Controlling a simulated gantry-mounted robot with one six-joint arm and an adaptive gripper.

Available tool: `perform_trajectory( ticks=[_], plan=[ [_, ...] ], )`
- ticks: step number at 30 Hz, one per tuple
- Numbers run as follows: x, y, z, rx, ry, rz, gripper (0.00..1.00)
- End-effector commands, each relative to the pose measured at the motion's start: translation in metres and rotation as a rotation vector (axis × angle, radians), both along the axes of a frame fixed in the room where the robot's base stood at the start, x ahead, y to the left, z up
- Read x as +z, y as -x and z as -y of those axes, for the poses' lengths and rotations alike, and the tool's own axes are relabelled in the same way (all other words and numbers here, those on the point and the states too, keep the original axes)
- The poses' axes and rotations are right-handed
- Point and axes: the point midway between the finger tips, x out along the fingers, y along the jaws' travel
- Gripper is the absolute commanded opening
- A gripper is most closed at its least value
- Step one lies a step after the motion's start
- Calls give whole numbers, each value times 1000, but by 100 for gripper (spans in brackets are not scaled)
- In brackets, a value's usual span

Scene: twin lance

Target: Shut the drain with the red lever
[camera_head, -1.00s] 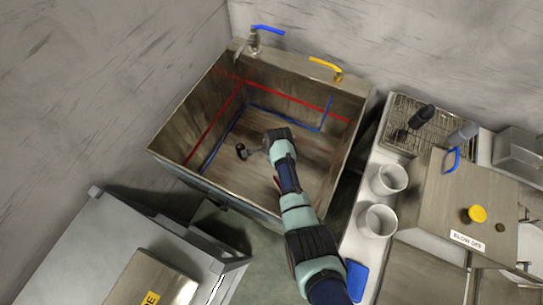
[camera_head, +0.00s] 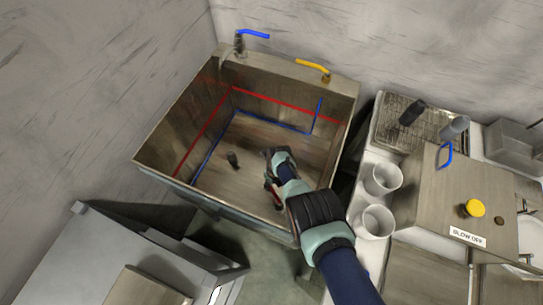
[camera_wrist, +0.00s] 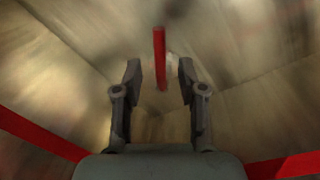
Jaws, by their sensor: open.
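The red lever (camera_wrist: 160,50) shows in the wrist view as a narrow upright bar, lying between the fingertips and reaching beyond them. My gripper (camera_wrist: 160,75) is open, with a finger on each side of the bar and a visible gap to each. In the head view, a red piece (camera_head: 276,198) that looks like the lever shows beside the end of my arm, low inside the steel sink (camera_head: 165,160). My fingers are hard to make out there. The drain opening is not clearly seen.
A small dark upright object (camera_head: 232,159) stands on the sink floor. A blue-handled tap (camera_head: 250,36) and a yellow-handled tap (camera_head: 313,67) sit on the back rim. White cups (camera_head: 383,180) and a wire rack (camera_head: 385,130) stand on the right counter.

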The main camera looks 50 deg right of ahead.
Motion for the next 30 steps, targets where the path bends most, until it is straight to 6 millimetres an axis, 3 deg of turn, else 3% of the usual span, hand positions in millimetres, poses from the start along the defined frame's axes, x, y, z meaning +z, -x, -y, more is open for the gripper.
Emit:
perform_trajectory(
  ticks=[1,4,13,14,21,30],
  plan=[
    [-20,0,-1,1,0,0,40],
    [-33,-1,-3,1,0,0,40],
    [-34,-1,-4,1,0,0,40],
    [-34,-1,-4,1,0,0,39],
    [-34,-1,-4,2,0,0,0],
    [-34,-1,-4,1,0,-1,0]
  ],
)
